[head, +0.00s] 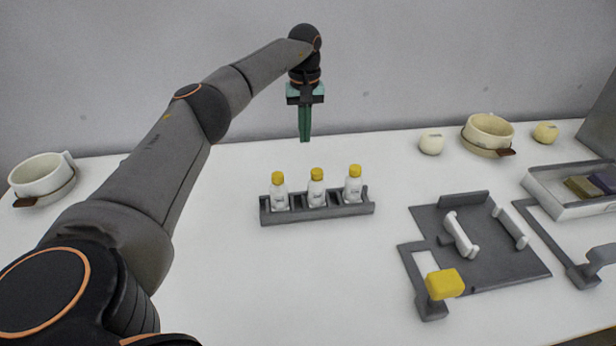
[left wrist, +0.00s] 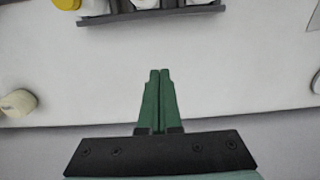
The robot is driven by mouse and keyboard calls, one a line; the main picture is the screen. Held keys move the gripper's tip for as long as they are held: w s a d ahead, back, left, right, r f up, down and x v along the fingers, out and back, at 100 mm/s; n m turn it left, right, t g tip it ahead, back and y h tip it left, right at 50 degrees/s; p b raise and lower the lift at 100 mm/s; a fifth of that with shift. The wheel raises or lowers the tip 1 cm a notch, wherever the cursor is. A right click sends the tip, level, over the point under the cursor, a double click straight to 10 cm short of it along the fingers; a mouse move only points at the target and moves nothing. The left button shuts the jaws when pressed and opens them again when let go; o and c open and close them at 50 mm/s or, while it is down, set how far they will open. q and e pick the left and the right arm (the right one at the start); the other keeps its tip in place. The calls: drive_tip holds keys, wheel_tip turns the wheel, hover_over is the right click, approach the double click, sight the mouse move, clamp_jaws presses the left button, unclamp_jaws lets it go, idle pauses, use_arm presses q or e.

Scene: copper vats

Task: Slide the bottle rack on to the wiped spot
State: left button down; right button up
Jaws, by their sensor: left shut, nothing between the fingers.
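The bottle rack (head: 322,211) is a low dark grey holder in the middle of the white table. It carries three white bottles with yellow caps, all upright: a left bottle (head: 279,195), a middle bottle (head: 316,191) and a right bottle (head: 353,188). Part of the rack (left wrist: 150,16) shows at the top of the left wrist view. My left gripper (head: 305,138) points down behind the rack, near the table's back edge, apart from it. Its green fingers (left wrist: 158,75) are shut with nothing between them. I cannot make out a wiped spot. My right gripper is not in view.
A grey fixture plate (head: 490,262) with white handles and a yellow block (head: 444,284) lies to the right. A white tray (head: 570,208) stands beyond it. Cups (head: 488,132) (head: 40,175) and pale round items (head: 431,144) line the back. The table in front of the rack is clear.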

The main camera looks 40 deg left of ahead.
use_arm(q)
drive_tip(key=f+b, duration=0.1)
drive_tip(key=f, duration=0.3)
drive_tip(key=f+b, duration=0.1)
drive_tip(key=f, duration=0.3)
drive_tip(key=f+b, duration=0.1)
drive_tip(key=f, duration=0.3)
drive_tip(key=shift+s+d+f, duration=0.25)
drive_tip(key=shift+s+d, duration=0.15)
drive_tip(key=shift+d, duration=0.05)
drive_tip(key=shift+s+d+p, duration=0.4)
drive_tip(key=shift+d, duration=0.05)
drive_tip(key=shift+s+d, duration=0.35)
drive_tip(key=shift+d, duration=0.1)
drive_tip(key=shift+s+d, duration=0.3)
drive_tip(key=shift+d, duration=0.05)
drive_tip(key=shift+s+d, duration=0.1)
drive_tip(key=shift+d, duration=0.05)
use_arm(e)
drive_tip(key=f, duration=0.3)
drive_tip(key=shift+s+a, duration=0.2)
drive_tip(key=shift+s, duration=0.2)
